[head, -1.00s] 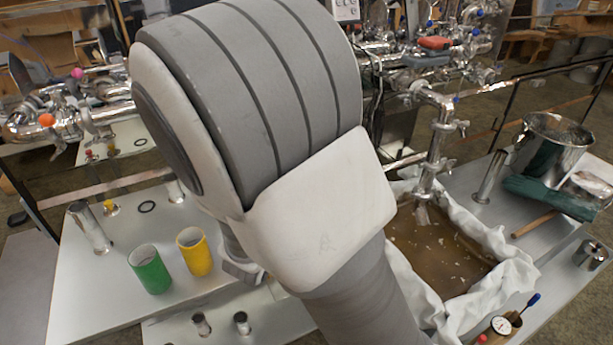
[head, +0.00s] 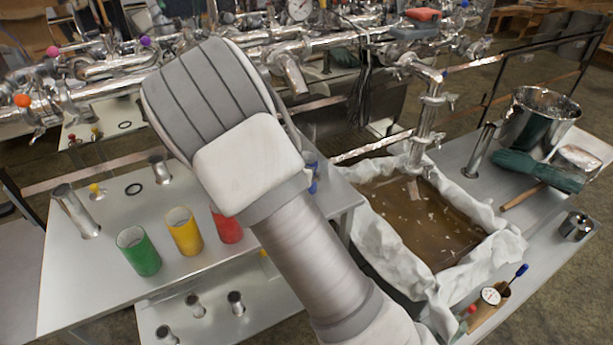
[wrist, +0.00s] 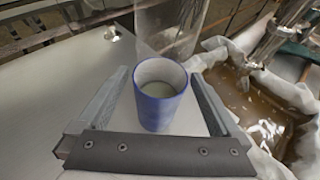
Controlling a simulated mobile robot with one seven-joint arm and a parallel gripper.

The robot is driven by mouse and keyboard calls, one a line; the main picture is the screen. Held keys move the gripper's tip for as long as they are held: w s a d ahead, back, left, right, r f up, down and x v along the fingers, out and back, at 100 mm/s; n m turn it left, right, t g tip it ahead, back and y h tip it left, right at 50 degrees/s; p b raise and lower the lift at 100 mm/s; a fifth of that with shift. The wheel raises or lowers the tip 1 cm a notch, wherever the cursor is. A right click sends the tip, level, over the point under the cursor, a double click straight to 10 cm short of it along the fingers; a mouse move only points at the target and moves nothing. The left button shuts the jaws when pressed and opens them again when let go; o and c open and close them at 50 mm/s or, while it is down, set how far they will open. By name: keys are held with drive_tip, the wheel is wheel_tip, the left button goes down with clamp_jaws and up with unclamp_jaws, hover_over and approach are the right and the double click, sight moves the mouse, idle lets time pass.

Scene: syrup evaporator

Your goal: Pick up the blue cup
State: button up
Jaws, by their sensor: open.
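The blue cup (wrist: 160,112) stands upright on the grey metal table, its open top and pale inside showing in the wrist view. My gripper (wrist: 160,73) is open, with one finger on each side of the cup. Gaps show between the cup and both fingers. In the head view my arm hides the gripper and most of the cup; a small blue patch (head: 313,180) shows just right of my arm.
Green (head: 139,252), yellow (head: 185,232) and red (head: 228,228) cups stand left of my arm. A cloth-lined pan of brown liquid (head: 415,215) is to the right. A clear cylinder (wrist: 171,28) rises behind the blue cup. Steel pipes (head: 330,42) run along the back.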

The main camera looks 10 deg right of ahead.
drive_tip(key=shift+w+d+f, duration=0.1)
drive_tip(key=shift+w, duration=0.15)
drive_tip(key=c, duration=1.5)
drive_tip(key=shift+r, duration=0.8)
drive_tip(key=shift+s+d+r+p, duration=0.25)
drive_tip(key=shift+s+d+r, duration=0.35)
drive_tip(key=shift+s+r, duration=1.1)
drive_tip(key=shift+s+d+r+p, duration=0.25)
drive_tip(key=shift+s+d+r, duration=0.35)
drive_tip(key=shift+s+r, duration=1.1)
drive_tip(key=shift+s+d+r+p, duration=0.25)
drive_tip(key=shift+s+d+r, duration=0.35)
drive_tip(key=shift+s+r, duration=1.1)
